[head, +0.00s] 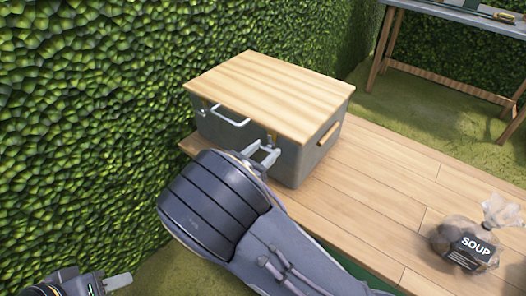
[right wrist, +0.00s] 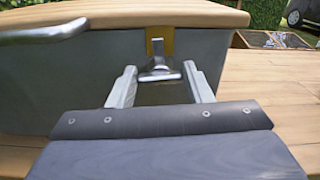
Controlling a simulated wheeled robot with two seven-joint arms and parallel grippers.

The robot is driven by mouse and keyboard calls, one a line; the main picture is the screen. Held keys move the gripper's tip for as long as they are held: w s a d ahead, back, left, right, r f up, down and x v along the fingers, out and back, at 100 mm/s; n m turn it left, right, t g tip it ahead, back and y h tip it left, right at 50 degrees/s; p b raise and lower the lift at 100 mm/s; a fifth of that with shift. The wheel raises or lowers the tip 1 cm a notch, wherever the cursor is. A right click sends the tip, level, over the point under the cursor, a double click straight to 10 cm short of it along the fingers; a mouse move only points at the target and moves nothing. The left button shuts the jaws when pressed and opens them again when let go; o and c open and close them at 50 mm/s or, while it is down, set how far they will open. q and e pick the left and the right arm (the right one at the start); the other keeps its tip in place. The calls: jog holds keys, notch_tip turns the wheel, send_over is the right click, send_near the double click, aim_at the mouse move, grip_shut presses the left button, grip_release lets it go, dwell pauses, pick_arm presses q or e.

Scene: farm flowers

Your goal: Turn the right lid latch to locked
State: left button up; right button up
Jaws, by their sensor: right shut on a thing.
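A grey box (head: 240,139) with a light wooden lid (head: 270,88) stands on the wooden tabletop. The right lid latch (right wrist: 160,72) is a silver knob with a roughly level crossbar below a yellow plate on the box's front. In the head view the plate (head: 272,137) shows just above my right gripper (head: 263,154). That gripper, also in the right wrist view (right wrist: 160,86), has its two fingers on either side of the crossbar, shut on the latch. My left gripper (head: 118,282) is at the bottom left, away from the box; its jaw opening is unclear.
A silver handle (head: 230,118) is on the box's front, left of the latch. A wooden handle (head: 328,133) is on its right side. A bag labelled SOUP (head: 467,242) lies at the right of the tabletop (head: 370,195). A green hedge (head: 90,110) stands close at the left.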

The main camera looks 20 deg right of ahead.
jog(key=shift+m, duration=0.5)
jog(key=o, duration=1)
jog(key=shift+p+v, duration=0.45)
jog(key=shift+v, duration=3.5)
